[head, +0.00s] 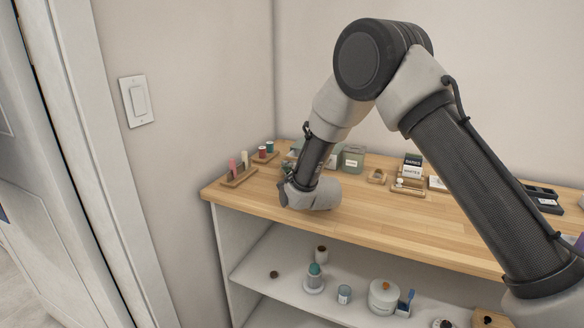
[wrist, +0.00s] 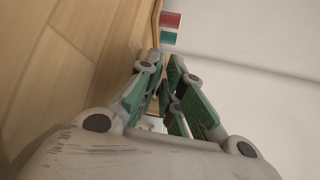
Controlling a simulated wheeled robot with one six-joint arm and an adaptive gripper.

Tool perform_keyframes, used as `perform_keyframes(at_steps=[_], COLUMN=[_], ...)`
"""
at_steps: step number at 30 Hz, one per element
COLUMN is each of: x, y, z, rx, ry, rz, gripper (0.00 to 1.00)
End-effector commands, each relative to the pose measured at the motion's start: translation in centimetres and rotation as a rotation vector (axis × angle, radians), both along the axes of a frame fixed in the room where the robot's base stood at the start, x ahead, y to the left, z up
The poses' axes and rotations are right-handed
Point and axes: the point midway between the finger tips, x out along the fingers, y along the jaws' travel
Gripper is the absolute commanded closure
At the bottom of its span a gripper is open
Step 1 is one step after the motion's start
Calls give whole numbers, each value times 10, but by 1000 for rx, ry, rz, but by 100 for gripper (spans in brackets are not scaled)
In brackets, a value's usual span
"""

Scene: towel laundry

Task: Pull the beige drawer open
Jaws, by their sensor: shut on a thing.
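My gripper (head: 287,170) is low over the left part of the wooden worktop, partly hidden by my own wrist in the head view. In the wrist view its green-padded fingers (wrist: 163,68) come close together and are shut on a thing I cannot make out. A small pale patch shows between the fingers near the palm. I cannot clearly identify the beige drawer in either view. A grey-green box (head: 297,147) is partly visible behind my wrist, and whether it holds a drawer I cannot tell.
Thread spools on wooden stands (head: 240,175) are left of my gripper. A green labelled container (head: 353,158) and small card holders (head: 410,170) stand to the right. A shelf (head: 262,262) below holds jars and a cup. Walls close off the back and left.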

Motion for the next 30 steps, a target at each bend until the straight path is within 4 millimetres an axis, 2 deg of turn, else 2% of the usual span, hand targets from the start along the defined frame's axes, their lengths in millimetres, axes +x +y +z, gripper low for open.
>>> perform_keyframes(at_steps=[1,2,3,5,14,17,30], x=[-1,-1,-1,-1,-1,-8,-88], y=[-2,-2,-2,-2,-1,-4,-43], z=[-4,-4,-4,-4,-2,0,12], rx=[-3,-3,-3,-2,-1,-1,-2], ry=[9,9,9,8,4,4,7], rz=[-3,-3,-3,-3,-1,-1,0], gripper=[100,86,79,72,72,72,72])
